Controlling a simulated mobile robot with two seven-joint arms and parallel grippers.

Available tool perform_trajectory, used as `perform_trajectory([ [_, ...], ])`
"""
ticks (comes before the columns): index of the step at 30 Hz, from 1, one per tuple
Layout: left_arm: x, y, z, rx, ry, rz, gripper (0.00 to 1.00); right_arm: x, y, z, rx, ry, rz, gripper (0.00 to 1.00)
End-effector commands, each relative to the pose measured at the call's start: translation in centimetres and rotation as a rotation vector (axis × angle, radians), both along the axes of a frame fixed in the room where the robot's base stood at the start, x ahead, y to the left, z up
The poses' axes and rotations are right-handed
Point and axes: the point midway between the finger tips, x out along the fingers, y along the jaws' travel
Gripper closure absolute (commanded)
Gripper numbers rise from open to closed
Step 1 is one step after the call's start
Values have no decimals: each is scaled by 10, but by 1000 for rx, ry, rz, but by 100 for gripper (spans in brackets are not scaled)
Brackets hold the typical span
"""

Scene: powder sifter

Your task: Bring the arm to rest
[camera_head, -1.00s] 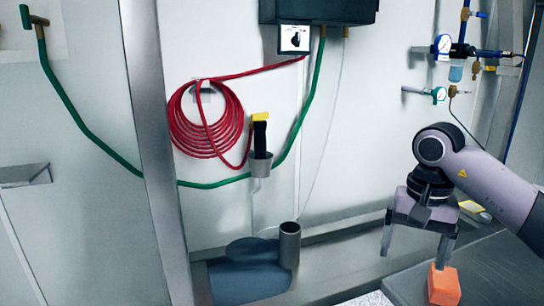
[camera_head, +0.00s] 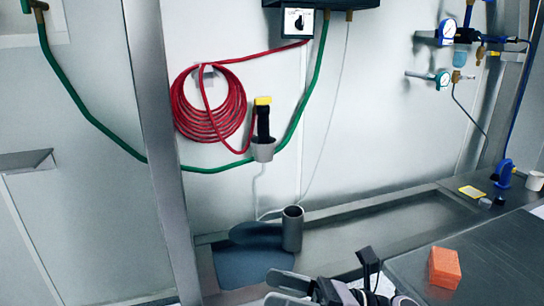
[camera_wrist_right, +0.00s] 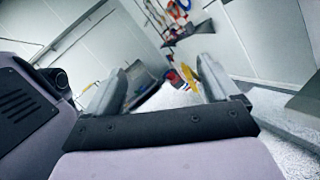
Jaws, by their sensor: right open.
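My right gripper (camera_head: 322,284) is low at the bottom edge of the head view, partly cut off. It also shows in the right wrist view (camera_wrist_right: 163,72), where its two fingers stand wide apart with nothing between them. An orange block (camera_head: 444,268) sits on the dark grey table at the lower right, apart from the gripper and to its right. My left gripper does not show in any frame.
The table (camera_head: 490,255) fills the lower right. Behind it runs a metal trough (camera_head: 385,225) with a grey cylinder (camera_head: 292,230) at its left. A yellow item (camera_head: 472,192) and a white cup (camera_head: 535,181) stand at the back right. Hoses hang on the wall.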

Motion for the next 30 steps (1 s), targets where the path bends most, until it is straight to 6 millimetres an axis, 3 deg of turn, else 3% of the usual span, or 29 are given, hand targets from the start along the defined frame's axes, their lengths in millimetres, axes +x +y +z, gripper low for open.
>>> perform_trajectory([
  [4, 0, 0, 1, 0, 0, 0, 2, 12, -24, -15, 263, 439, -147, 12],
  [7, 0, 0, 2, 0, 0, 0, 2, 20, -49, -38, 455, 752, -246, 12],
  [13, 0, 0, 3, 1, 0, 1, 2, 11, -108, -119, 861, 1372, -446, 12],
  [17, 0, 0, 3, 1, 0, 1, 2, -22, -143, -183, 1147, 1747, -582, 12],
  [21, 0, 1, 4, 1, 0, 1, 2, -71, -168, -241, 1432, 2059, -717, 12],
  [25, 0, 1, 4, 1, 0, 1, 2, -109, -180, -273, 1617, 2231, -806, 12],
  [30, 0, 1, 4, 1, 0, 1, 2, -128, -184, -286, 1710, 2305, -850, 12],
])
